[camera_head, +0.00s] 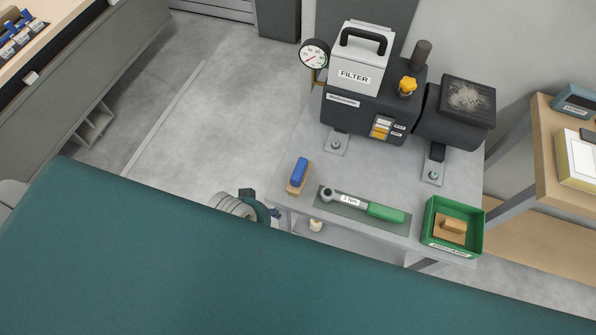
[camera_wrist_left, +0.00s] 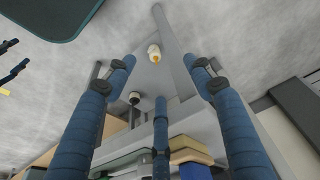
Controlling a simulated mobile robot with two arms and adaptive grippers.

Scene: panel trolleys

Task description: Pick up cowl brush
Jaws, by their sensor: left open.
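The brush, a blue handle on a tan wooden block (camera_head: 298,175), lies at the front left corner of the grey trolley top (camera_head: 270,190). My left gripper (camera_head: 262,207) is just off the trolley's front left edge, nearer me than the brush and apart from it, partly hidden by the teal surface. In the left wrist view its blue fingers (camera_wrist_left: 160,90) are spread with nothing between them. A tan block with blue beside it (camera_wrist_left: 190,150), probably the brush, shows at the bottom of that view, beyond the fingers. My right gripper is not in view.
A torque wrench (camera_head: 365,205) lies on a mat right of the brush. A green bin (camera_head: 434,238) holds a wooden block. A black filter pump (camera_head: 370,115) stands behind. A small white item (camera_head: 316,225) sits lower down. Open floor lies left of the trolley.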

